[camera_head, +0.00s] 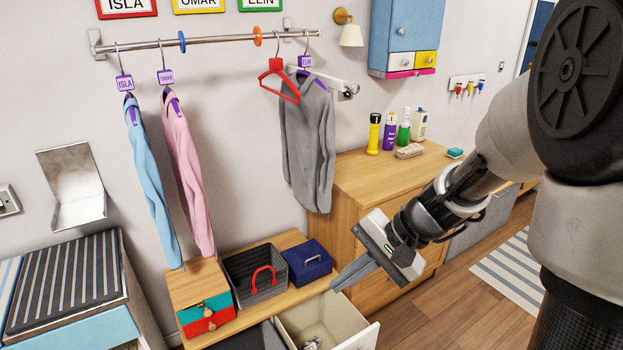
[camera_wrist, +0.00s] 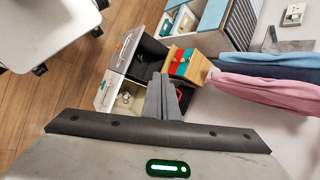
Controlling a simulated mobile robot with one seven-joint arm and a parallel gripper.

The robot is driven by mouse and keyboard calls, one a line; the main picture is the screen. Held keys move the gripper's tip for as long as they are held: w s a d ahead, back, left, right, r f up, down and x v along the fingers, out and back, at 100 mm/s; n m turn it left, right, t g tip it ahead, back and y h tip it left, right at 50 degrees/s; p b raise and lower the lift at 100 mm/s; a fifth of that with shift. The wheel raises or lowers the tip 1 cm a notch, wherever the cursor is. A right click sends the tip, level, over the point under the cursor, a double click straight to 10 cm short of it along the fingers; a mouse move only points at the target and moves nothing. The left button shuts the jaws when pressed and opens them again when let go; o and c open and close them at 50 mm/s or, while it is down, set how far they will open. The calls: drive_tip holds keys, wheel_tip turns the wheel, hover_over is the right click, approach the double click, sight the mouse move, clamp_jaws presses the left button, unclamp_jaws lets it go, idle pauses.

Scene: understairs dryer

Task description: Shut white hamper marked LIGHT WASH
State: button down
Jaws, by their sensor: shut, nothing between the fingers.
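The white hamper (camera_head: 352,312) stands open below the bench at the bottom of the head view, partly cut off by the frame edge. Some pale items lie inside it. In the wrist view the white hamper (camera_wrist: 107,92) also shows open, left of my fingers; I cannot read its marking. My gripper (camera_head: 336,287) is shut and empty, its fingers pointing down-left above the hamper's back right rim. In the wrist view my gripper (camera_wrist: 158,77) covers part of the hamper. I cannot tell whether the fingers touch it.
A dark grey hamper (camera_wrist: 135,58) stands open beside the white one. On the bench are a grey basket (camera_head: 255,287), a blue box (camera_head: 307,262) and a wooden box (camera_head: 197,284). A wooden cabinet (camera_head: 385,185) stands right of the bench. Clothes, including a grey sweater (camera_head: 308,140), hang above.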

drive_tip(key=w+d+f+m+t+y+b, duration=0.1)
drive_tip(key=w+d+f+m+t+b, duration=0.2)
drive_tip(key=f, duration=0.7)
drive_tip(key=w+d+f+m+t+y+b, duration=0.1)
drive_tip(key=w+f+m, duration=0.2)
drive_tip(key=f+m, duration=0.5)
drive_tip(key=w+d+f+m+t+y+b, duration=0.15)
drive_tip(key=w+f, duration=0.25)
drive_tip(key=f, duration=0.8)
drive_tip(key=s+d+f+m+t+h+b, duration=0.2)
drive_tip(key=f+m, duration=0.3)
drive_tip(key=f, duration=0.7)
drive_tip(key=s+d+f+m+t+h+b, duration=0.1)
drive_tip(key=s+d+f+m+h, duration=0.3)
drive_tip(key=f, duration=0.7)
drive_tip(key=shift+m+y, duration=0.55)
drive_tip(key=shift+y, duration=0.1)
drive_tip(key=shift+w+a+r+b+x, duration=0.15)
drive_tip(key=shift+r+b+x, duration=0.3)
drive_tip(key=shift+x, duration=2.05)
drive_tip(key=shift+w+a+r+b+x, duration=0.25)
drive_tip(key=shift+b+x, duration=0.4)
drive_tip(key=shift+x, duration=1.8)
drive_tip(key=shift+w+a+r+b+x, duration=0.1)
drive_tip(key=shift+r+b+x, duration=0.4)
drive_tip(key=shift+x, duration=2)
